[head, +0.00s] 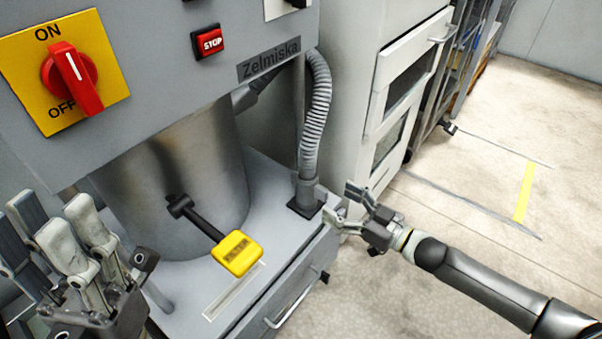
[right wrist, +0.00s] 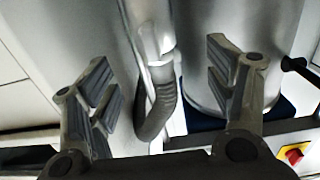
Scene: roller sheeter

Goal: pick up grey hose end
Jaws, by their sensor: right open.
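The grey corrugated hose (head: 318,105) hangs down the right side of the machine in the head view. Its grey hose end (head: 307,188) stands on a black square plate on the machine's ledge. My right gripper (head: 348,203) is open and empty, just right of the hose end and apart from it. In the right wrist view the hose (right wrist: 154,112) and its lighter end piece (right wrist: 155,42) show in the gap between the two spread fingers (right wrist: 160,88). My left gripper (head: 52,222) is at the lower left of the head view, its fingers apart, holding nothing visible.
The machine has a steel bowl (head: 165,180), a black lever with a yellow block (head: 237,253), a red rotary switch (head: 72,78) and a stop button (head: 208,41). A grey cabinet (head: 350,85) stands behind the hose. The floor at right is clear.

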